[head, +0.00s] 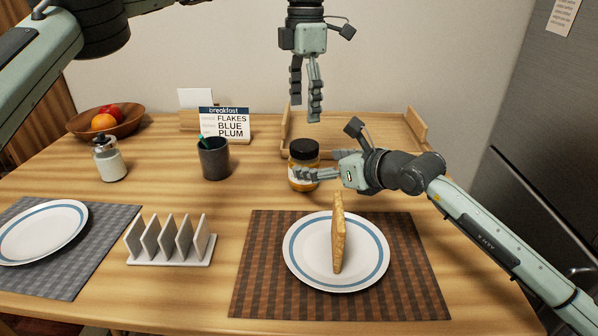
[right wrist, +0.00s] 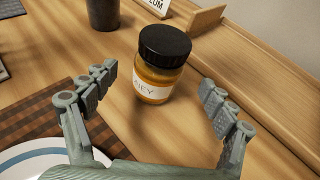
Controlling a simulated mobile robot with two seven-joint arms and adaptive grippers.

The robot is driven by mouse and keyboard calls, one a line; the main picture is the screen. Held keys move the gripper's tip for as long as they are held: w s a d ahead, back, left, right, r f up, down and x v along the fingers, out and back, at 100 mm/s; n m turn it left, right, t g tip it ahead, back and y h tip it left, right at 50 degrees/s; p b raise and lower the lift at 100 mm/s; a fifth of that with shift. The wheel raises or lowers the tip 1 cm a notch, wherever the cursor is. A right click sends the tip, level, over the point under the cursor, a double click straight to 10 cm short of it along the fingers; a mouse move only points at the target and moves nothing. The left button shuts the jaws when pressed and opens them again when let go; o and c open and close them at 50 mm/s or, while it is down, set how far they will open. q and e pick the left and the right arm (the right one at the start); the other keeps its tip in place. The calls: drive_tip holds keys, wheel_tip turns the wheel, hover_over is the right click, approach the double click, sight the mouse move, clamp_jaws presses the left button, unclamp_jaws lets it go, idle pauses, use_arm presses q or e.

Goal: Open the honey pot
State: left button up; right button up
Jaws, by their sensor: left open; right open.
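The honey pot is a small amber jar with a black lid (head: 304,149) and a white label; it stands upright on the wooden table with its lid on. In the right wrist view the honey pot (right wrist: 160,72) stands ahead of and between the spread fingers. My right gripper (head: 308,173) is open at the jar's side, and its fingers hide part of the jar in the head view. In the right wrist view my right gripper (right wrist: 160,95) holds nothing. My left gripper (head: 308,118) is open and empty, pointing down above the jar, clear of the lid.
A plate (head: 300,265) with upright toast (head: 338,235) lies on a brown mat in front of the jar. A wooden tray (head: 420,128) is behind it. A dark cup (head: 214,160), breakfast sign (head: 224,122), toast rack (head: 170,240), white-bodied jar (head: 110,162) and fruit bowl (head: 130,128) stand left.

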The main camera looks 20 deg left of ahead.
sight(304, 161)
drive_tip(key=x, duration=0.6)
